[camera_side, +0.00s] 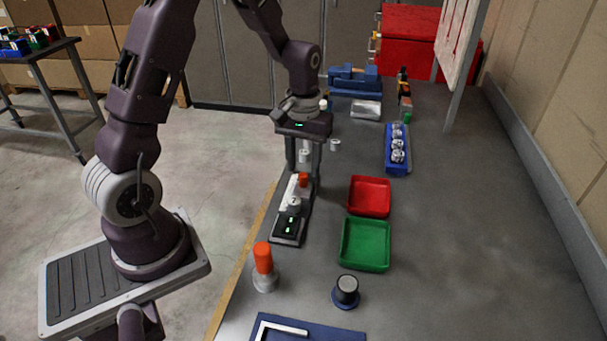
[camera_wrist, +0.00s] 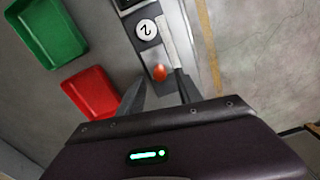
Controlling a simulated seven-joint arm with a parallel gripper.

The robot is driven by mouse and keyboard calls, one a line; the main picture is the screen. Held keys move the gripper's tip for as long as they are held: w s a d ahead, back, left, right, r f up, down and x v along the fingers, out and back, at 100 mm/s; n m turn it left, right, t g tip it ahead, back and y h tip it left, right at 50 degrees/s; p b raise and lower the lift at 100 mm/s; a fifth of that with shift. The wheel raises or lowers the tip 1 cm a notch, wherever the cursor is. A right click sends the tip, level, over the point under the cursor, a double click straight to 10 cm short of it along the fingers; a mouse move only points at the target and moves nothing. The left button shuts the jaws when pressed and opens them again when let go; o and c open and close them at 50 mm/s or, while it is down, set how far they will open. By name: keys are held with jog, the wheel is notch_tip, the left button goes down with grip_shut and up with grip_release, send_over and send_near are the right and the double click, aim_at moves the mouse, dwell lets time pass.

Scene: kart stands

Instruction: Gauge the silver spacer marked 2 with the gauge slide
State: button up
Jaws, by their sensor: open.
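The gauge slide (camera_side: 287,231) is a dark, narrow unit with a lit green readout, near the bench's left edge. An orange knob (camera_wrist: 160,72) stands on the gauge beside a pale bar, and also shows in the side view (camera_side: 303,179). My gripper (camera_wrist: 158,80) is open and points down over the gauge, one finger on each side of the knob. I cannot tell whether the fingers touch it.
A red tray (camera_side: 388,196) and a green tray (camera_side: 344,263) lie right of the gauge. A blue rack (camera_side: 389,165) holds several silver pieces. The right side is clear.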

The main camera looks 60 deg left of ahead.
aim_at(303, 174)
notch_tip(303, 174, down, 4)
jog(key=shift+r, duration=0.25)
jog(key=shift+c, duration=0.4)
grip_shut()
jog(key=shift+s+d, duration=1.45)
jog(key=shift+o, duration=0.4)
grip_release()
notch_tip(303, 174, up, 7)
